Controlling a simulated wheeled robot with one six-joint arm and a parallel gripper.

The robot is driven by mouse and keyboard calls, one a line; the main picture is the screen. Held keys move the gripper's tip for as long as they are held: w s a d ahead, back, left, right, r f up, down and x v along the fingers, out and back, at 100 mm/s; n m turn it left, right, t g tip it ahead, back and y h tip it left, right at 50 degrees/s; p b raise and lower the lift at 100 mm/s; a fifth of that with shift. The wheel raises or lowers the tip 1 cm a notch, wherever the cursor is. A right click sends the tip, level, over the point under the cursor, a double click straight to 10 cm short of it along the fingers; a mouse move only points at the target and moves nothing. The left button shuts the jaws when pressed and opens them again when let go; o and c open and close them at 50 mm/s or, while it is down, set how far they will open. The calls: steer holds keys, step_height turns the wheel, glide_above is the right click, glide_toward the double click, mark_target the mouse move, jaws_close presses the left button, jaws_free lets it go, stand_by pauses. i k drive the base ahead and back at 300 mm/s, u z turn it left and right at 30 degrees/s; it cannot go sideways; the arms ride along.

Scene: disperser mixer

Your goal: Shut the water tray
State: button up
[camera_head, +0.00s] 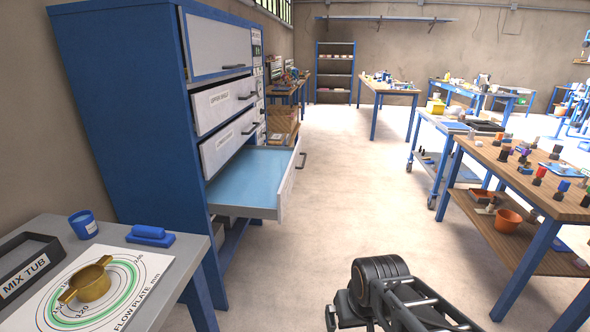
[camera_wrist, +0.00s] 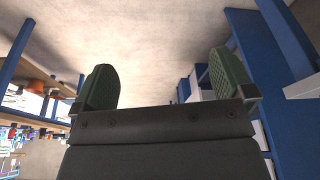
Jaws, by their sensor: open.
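The water tray (camera_head: 250,177) appears to be the lowest drawer of the tall blue cabinet (camera_head: 125,110). It stands pulled well out in the head view, with a light blue inside and nothing seen in it. Its white front (camera_head: 289,182) faces right and carries a dark handle (camera_head: 301,160); any label there is too oblique to read. My gripper shows in the wrist view (camera_wrist: 164,88) with its two green-padded fingers wide apart and nothing between them. In the head view my arm is at the bottom, right of and nearer than the tray; the fingertips cannot be made out there.
Two drawers (camera_head: 223,101) above the tray are shut. A grey table (camera_head: 190,262) at the front left holds a mix tub (camera_head: 28,264), a flow plate sheet with a brass cup (camera_head: 92,281), and blue items. A wooden workbench (camera_head: 535,195) stands right. The floor between is clear.

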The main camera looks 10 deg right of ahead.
mark_target(257, 182)
steer(key=z, duration=0.3)
steer(key=i, duration=1.1)
steer(key=u, duration=0.75)
steer(key=i, duration=0.55)
steer(key=u, duration=0.5)
